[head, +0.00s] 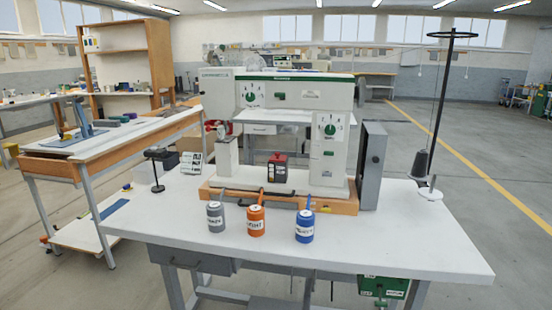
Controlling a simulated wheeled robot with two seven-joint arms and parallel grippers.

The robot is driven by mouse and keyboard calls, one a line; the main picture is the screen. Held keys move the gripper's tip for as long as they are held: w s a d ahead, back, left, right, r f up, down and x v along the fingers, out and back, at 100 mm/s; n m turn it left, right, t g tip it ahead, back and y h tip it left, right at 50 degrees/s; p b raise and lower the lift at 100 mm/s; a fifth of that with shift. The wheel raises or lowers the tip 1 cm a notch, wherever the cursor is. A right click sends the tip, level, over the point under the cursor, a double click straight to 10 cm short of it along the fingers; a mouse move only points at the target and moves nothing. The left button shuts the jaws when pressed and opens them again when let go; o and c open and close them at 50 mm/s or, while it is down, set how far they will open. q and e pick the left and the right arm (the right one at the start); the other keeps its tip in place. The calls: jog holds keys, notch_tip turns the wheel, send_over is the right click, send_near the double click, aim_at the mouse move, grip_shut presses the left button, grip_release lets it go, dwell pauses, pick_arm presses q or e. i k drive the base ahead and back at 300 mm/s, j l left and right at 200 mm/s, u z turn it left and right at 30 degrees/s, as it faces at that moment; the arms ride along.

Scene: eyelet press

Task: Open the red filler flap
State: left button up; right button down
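The eyelet press (280,85) is a white and green machine on a wooden base in the middle of the white table. A small dark red box-like part (278,167) with a black lower front sits upright on its bed. Another small red part (216,128) shows at the left, behind the white post. I cannot tell which of these is the red filler flap, or whether a flap is open. Neither of my grippers is in view.
Grey (216,216), orange (256,220) and blue (304,226) bottles stand along the press's front. A thread stand (438,110) rises at the right, a small black stand (155,168) at the left. The table's front right (400,245) is clear.

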aim_at(277, 158)
jog(key=i+j+z, duration=0.2)
jog(key=i+j, duration=0.2)
jog(key=i, duration=0.25)
jog(key=i+j+z, duration=0.25)
jog(key=i+j, duration=0.2)
jog(key=i, duration=0.15)
